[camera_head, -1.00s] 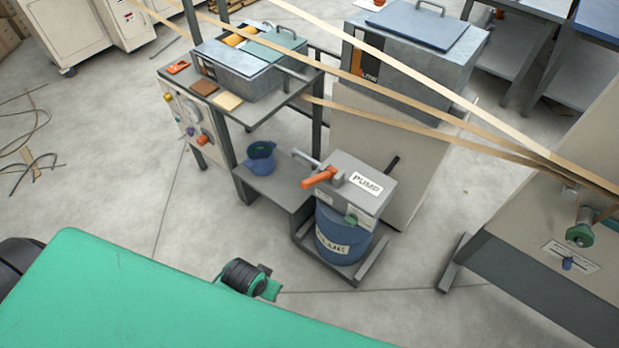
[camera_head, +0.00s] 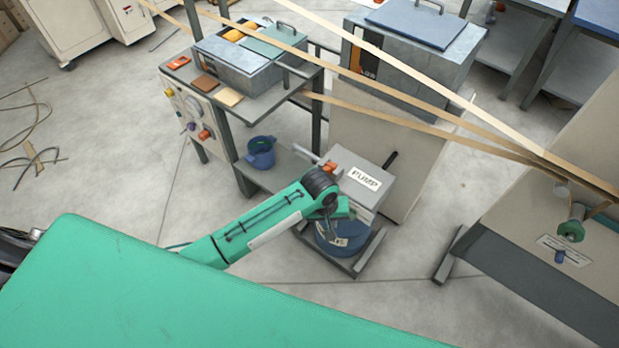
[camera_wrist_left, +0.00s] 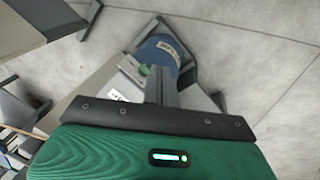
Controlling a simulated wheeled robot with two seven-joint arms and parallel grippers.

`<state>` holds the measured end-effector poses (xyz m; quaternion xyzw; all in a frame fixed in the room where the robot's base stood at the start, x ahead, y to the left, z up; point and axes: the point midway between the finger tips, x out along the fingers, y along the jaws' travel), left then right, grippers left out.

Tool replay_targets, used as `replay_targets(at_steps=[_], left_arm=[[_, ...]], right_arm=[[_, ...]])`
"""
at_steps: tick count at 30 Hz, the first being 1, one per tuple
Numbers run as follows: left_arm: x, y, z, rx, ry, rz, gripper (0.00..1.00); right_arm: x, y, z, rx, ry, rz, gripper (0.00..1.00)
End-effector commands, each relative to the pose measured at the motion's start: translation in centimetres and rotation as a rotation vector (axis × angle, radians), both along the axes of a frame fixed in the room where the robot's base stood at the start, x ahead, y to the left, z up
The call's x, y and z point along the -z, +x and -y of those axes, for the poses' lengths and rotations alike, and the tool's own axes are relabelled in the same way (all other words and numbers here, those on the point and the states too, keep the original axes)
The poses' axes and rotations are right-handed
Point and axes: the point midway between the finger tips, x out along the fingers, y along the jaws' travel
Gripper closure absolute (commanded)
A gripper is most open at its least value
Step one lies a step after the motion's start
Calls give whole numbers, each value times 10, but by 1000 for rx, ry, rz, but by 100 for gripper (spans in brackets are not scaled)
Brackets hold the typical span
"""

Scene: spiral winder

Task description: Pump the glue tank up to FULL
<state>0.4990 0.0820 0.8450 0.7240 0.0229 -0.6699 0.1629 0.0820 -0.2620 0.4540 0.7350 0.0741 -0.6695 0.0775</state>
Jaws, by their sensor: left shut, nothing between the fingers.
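The grey pump box (camera_head: 345,165) with its PUMP label stands on a blue glue drum (camera_head: 358,245). Its orange handle (camera_head: 330,166) is mostly hidden behind my left wrist. My left gripper (camera_head: 331,232) is at the front of the pump and drum, its fingers pointing down. In the left wrist view its fingers (camera_wrist_left: 159,86) are shut and empty, in front of the pump box with its round green part (camera_wrist_left: 145,70); the blue drum (camera_wrist_left: 160,52) is beyond. I cannot tell whether they touch. No fill level is readable. My right gripper is not in view.
A blue pot (camera_head: 261,155) stands on the low shelf left of the pump. A panel with dials and knobs (camera_head: 188,115) is farther left. Tan strips (camera_head: 420,95) run across above the pump. A machine (camera_head: 545,255) stands at the right. Floor in front is clear.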

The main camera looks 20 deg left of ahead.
Motion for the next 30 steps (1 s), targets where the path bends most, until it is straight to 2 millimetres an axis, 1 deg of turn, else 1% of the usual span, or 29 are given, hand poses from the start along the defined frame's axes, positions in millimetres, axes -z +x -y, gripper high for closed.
replay_targets(at_steps=[1, 5, 8, 12, 15, 18, 21, 24, 30], left_arm=[[1, 14, -4, -32, 16, -9, 100], [6, 44, -14, -130, 52, -41, 100], [7, 68, -27, -215, 84, -59, 100], [4, 104, -51, -351, 129, -73, 100], [0, 127, -70, -448, 158, -78, 100], [-6, 145, -87, -529, 180, -77, 100], [-11, 158, -99, -589, 193, -75, 100], [-14, 165, -107, -626, 201, -74, 100], [-15, 168, -110, -644, 204, -73, 100]], right_arm=[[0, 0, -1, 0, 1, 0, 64], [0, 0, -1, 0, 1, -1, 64], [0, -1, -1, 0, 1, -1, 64], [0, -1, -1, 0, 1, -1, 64], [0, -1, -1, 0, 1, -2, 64], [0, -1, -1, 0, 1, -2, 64], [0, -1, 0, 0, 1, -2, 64], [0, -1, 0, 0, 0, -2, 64], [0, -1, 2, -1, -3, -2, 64]])
